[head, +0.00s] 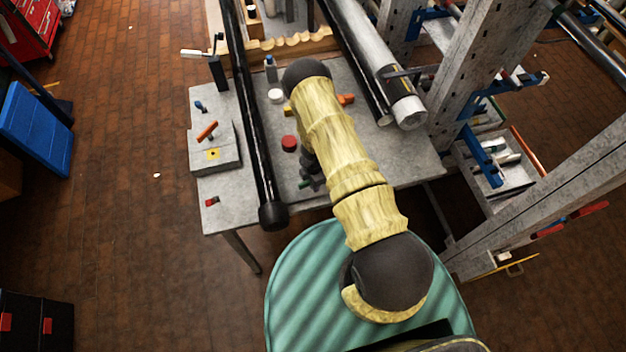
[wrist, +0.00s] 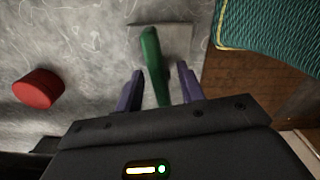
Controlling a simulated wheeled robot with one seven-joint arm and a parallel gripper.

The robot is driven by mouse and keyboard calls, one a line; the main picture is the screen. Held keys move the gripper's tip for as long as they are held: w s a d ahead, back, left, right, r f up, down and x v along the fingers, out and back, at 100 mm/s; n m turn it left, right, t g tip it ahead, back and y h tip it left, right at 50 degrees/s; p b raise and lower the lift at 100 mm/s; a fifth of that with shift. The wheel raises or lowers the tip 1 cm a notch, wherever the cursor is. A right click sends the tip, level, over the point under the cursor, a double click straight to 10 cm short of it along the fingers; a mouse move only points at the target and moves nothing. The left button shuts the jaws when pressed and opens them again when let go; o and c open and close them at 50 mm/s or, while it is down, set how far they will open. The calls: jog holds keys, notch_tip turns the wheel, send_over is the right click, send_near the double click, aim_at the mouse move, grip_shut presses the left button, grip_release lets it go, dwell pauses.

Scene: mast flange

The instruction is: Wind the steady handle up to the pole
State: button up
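A green handle (wrist: 152,58) stands over a pale square plate (wrist: 172,42) on the grey table in the wrist view. My gripper (wrist: 160,70) is open, with its two purple fingers on either side of the green handle. A gap shows between the handle and the right finger; the left finger is closer, and contact cannot be told. In the head view my arm hides most of the gripper, and a bit of green (head: 304,184) shows beside it. A long black pole (head: 255,120) with a round end runs along the table, left of my arm.
A red knob (wrist: 38,88) lies left of the gripper; the head view shows it too (head: 289,143). A grey block (head: 213,150) with an orange lever (head: 207,131) sits left of the pole. A thick grey tube (head: 375,60) and metal uprights (head: 470,70) stand right.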

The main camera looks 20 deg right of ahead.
jog(key=shift+r, duration=0.1)
notch_tip(320, 180, up, 2)
jog(key=shift+r+p, duration=0.2)
jog(key=shift+p, duration=0.75)
jog(key=shift+r, duration=1.25)
